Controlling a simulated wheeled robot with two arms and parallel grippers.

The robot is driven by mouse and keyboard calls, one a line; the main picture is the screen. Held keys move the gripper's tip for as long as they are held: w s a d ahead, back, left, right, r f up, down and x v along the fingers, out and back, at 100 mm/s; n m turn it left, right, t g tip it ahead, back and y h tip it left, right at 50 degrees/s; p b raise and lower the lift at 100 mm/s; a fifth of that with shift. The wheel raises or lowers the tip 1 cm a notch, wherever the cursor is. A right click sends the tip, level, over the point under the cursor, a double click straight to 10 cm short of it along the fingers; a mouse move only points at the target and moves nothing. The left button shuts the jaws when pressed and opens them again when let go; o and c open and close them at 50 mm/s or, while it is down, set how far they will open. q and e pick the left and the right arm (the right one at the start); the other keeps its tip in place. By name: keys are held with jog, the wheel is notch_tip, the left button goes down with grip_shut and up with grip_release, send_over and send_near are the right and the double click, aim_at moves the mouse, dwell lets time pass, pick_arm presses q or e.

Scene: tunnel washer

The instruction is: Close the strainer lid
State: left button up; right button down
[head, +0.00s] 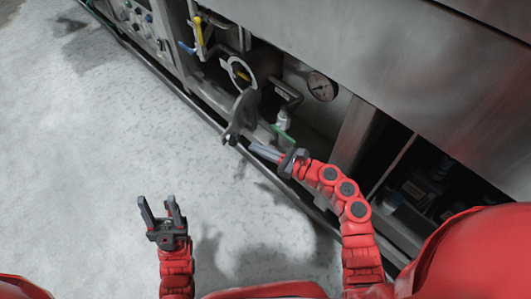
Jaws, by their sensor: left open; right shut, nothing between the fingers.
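The strainer (231,66) shows as a pale round ring among the pipes in the machine's open recess. The strainer lid (243,112), a dark grey plate, stands open, tilted out below and in front of the ring. My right gripper (257,149) is shut and empty. Its tip is just right of and below the lid's lower end; I cannot tell whether they touch. My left gripper (161,208) is open and empty, held over the floor well to the left and below the lid.
A pressure gauge (321,86), a grey bent pipe (286,93), a green handle (283,135) and a yellow handle (199,31) sit around the strainer. A steel panel (400,60) overhangs on the right. The floor (90,160) at left is clear.

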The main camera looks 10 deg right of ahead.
aim_at(234, 139)
jog(key=shift+b+x, duration=0.35)
jog(key=shift+x, duration=2.35)
jog(key=shift+a+f, duration=0.1)
jog(key=shift+a, duration=0.05)
